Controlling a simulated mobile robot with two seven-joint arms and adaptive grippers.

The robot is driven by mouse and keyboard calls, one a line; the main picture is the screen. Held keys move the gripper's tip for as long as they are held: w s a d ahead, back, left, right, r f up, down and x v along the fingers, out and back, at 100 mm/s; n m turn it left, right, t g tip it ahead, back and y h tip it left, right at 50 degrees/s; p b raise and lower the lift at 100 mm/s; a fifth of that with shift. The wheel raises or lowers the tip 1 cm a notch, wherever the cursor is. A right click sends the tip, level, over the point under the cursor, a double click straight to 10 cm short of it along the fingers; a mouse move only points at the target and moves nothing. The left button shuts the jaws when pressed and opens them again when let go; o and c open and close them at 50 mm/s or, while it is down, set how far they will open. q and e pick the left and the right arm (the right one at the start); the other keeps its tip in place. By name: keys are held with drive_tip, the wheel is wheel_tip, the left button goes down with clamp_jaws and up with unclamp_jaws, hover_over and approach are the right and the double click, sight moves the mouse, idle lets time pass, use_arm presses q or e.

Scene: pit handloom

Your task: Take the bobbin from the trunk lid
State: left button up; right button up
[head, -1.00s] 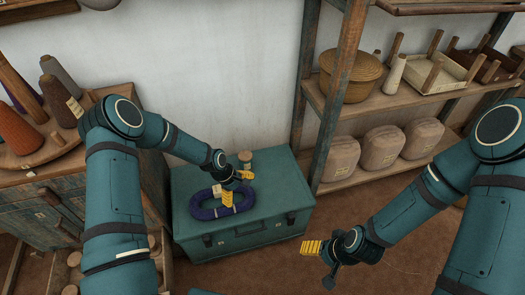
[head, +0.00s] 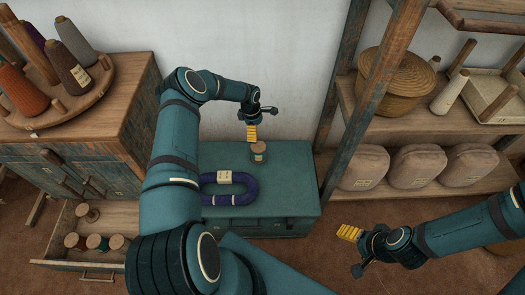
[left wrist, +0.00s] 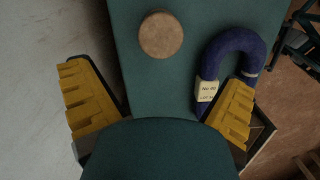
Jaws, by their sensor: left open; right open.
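The bobbin (head: 259,152) stands upright on the teal trunk lid (head: 290,168), near its back edge. It has a wooden top and a pale label. In the left wrist view the bobbin (left wrist: 161,35) shows from above as a round brown disc, beyond the fingers and between their lines. My left gripper (head: 251,132) is open and empty, just above and beside the bobbin. In the left wrist view the left gripper's yellow fingers (left wrist: 160,108) are spread wide. My right gripper (head: 352,245) is open and empty, in front of the trunk at the right.
A purple-blue yarn hank (head: 240,192) with a label lies on the lid in front of the bobbin. Shelves (head: 400,125) with a basket and sacks stand to the right. An open drawer (head: 75,262) holding several bobbins is at the left. The white wall is close behind the trunk.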

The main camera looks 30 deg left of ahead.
sight(258, 146)
use_arm(q)
drive_tip(key=f, duration=0.4)
drive_tip(key=f+b, duration=0.1)
drive_tip(key=f, duration=0.1)
drive_tip(key=shift+w+d+f, duration=0.1)
drive_tip(key=shift+d+f, duration=0.05)
drive_tip(key=shift+d, duration=0.2)
drive_tip(key=shift+d+f+b, duration=0.1)
drive_tip(key=shift+f+b, duration=0.85)
drive_tip(key=shift+f, duration=1.75)
drive_tip(key=shift+r, duration=0.1)
drive_tip(key=c, duration=1.2)
